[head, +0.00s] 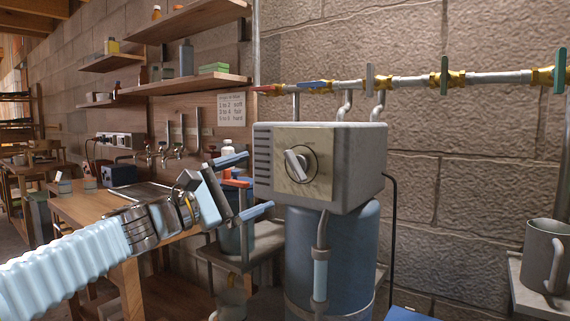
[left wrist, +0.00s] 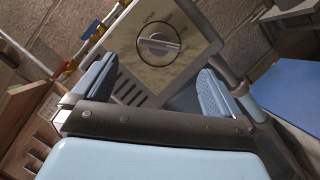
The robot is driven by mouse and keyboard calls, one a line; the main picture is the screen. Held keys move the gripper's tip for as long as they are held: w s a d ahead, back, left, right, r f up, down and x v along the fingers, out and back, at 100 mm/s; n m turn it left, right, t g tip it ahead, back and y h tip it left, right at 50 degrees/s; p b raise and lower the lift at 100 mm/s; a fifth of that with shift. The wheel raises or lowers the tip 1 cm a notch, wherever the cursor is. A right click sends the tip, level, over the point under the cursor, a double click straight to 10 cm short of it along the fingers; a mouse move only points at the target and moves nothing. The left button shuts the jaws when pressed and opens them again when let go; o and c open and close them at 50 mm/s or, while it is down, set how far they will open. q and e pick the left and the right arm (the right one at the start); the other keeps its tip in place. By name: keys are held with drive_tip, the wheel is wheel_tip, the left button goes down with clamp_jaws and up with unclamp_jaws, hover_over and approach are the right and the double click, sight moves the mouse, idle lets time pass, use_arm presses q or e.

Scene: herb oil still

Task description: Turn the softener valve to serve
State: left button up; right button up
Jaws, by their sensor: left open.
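The softener valve head (head: 345,160) is a grey box on top of a blue tank (head: 355,250). Its front plate carries a round dial with a light knob (head: 297,165), whose bar is tilted. The knob also shows in the left wrist view (left wrist: 159,44), beyond the fingers; the dial's lettering is too small to read. My left gripper (head: 250,184) is open and empty, to the left of the valve head, with its fingers pointing toward it and apart from the knob. In the left wrist view its two blue fingers (left wrist: 160,88) stand either side below the dial. My right gripper is not in view.
A pipe with several coloured valve levers (head: 445,76) runs along the block wall above. A clear tube (head: 321,270) hangs in front of the tank. A grey mug (head: 544,255) stands at right. A wooden bench (head: 85,208) and shelves are at left.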

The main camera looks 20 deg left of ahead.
sight(292, 167)
use_arm(q)
drive_tip(key=p+x, duration=0.2)
drive_tip(key=x, duration=0.7)
drive_tip(key=shift+w+d, duration=0.25)
drive_tip(key=shift+w, duration=0.05)
drive_tip(key=c, duration=1)
